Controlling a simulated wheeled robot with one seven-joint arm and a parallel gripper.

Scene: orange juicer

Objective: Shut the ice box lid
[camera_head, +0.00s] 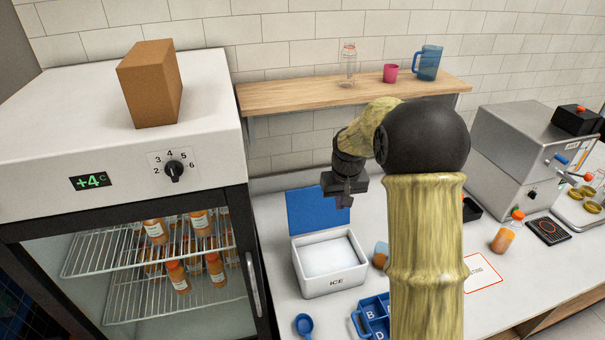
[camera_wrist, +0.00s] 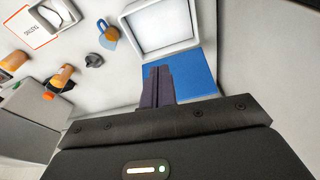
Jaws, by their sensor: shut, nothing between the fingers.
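The white ice box (camera_head: 329,279), marked ICE, stands on the counter with its white contents showing. Its blue lid (camera_head: 305,212) is open and stands up at the back of the box. My gripper (camera_head: 345,199) is shut and empty, at the lid's upper right in the head view, and hides part of it. In the wrist view the shut fingers (camera_wrist: 157,70) overlap the blue lid (camera_wrist: 196,75), with the ice box (camera_wrist: 163,28) beyond. I cannot tell whether the fingers touch the lid.
A fridge (camera_head: 100,170) with bottles stands left of the ice box. A blue scoop (camera_head: 304,323) and a blue divided tray (camera_head: 372,317) lie in front. A wooden shelf (camera_head: 290,97) hangs behind. A juice bottle (camera_head: 507,236) and a steel machine (camera_head: 520,150) are at right.

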